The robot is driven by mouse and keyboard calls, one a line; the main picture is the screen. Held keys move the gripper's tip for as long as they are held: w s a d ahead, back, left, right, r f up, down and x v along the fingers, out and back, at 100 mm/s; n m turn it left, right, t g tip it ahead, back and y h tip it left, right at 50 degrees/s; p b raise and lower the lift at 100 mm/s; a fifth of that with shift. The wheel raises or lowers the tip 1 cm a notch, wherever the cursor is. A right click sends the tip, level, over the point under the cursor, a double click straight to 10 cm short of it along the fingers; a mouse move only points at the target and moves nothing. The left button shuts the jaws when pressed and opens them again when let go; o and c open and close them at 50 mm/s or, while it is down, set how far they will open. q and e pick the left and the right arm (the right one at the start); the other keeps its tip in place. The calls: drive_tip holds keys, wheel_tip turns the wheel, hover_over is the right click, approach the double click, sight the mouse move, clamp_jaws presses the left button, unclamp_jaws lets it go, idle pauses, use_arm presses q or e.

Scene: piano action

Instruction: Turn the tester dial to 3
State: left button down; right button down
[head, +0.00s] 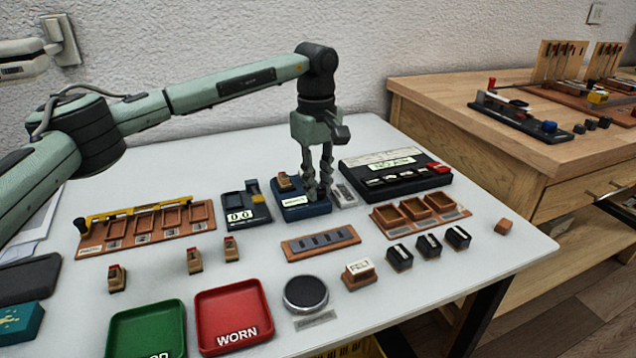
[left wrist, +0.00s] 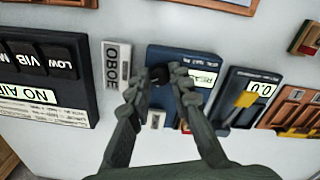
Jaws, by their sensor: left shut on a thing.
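The tester is a small dark blue box (head: 294,205) near the back middle of the table, with a pale label or display on it. In the left wrist view the tester (left wrist: 170,57) lies under my fingers, and its black dial knob (left wrist: 159,76) sits between the fingertips. My left gripper (head: 318,193) points down over the right part of the box, and in the left wrist view (left wrist: 161,80) its fingers are closed around the knob. The fingers hide much of the dial, so I cannot read its setting. My right gripper is not in view.
A black panel with several keys (head: 395,175) stands close on the right. A counter with a yellow lever (head: 246,208) stands close on the left. In front are a slotted brown strip (head: 320,243), a round black pad (head: 306,293) and a red WORN tray (head: 235,315).

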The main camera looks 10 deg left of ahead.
use_arm(q)
drive_tip(key=shift+r, duration=0.1)
drive_tip(key=c, duration=1.4)
unclamp_jaws()
drive_tip(key=shift+o, duration=0.2)
wheel_tip(320, 180, up, 12)
drive_tip(key=shift+s+a, duration=0.1)
